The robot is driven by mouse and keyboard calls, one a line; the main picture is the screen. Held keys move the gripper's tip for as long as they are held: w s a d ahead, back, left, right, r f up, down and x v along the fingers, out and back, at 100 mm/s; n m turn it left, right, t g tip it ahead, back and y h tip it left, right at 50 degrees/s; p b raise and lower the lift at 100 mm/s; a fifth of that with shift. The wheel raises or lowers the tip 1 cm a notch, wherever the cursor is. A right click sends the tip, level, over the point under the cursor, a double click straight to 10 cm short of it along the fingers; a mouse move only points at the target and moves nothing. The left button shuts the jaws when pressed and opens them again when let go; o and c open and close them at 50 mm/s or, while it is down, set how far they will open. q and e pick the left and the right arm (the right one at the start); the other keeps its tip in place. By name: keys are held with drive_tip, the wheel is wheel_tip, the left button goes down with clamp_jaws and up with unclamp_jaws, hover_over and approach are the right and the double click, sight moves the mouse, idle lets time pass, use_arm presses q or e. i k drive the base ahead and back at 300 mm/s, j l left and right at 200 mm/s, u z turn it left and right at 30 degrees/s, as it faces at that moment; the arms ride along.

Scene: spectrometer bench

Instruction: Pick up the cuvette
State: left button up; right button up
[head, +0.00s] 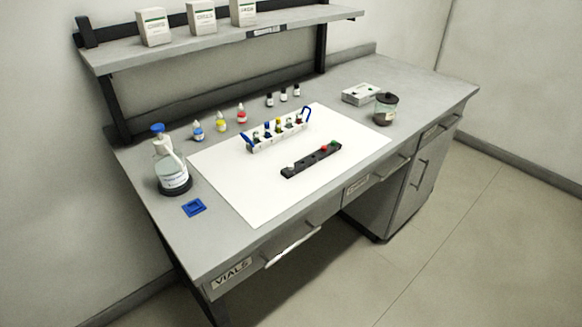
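No cuvette can be told for sure at this size. A black block (308,164) with a row of slots lies on the white mat (225,180). A small pale piece (290,168) sits at its left end, and red (324,148) and green (334,143) spots show at its right end. Behind it stands a white rack (264,147) with blue end handles. The rack holds several small vessels with coloured tops, which may be vials or cuvettes. Neither of my grippers is in view.
A wash bottle (172,168) and a blue square (194,207) are at the bench's left. Dropper bottles (220,124) and small dark-capped vials (283,95) stand behind the mat. A dark-lidded jar (385,110) and white box (358,94) are at right. A shelf (215,38) overhangs the back.

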sight(256, 133)
drive_tip(key=i+u, duration=0.25)
drive_tip(key=i, duration=0.2)
drive_tip(key=i+l+u, duration=0.25)
drive_tip(key=i, duration=0.2)
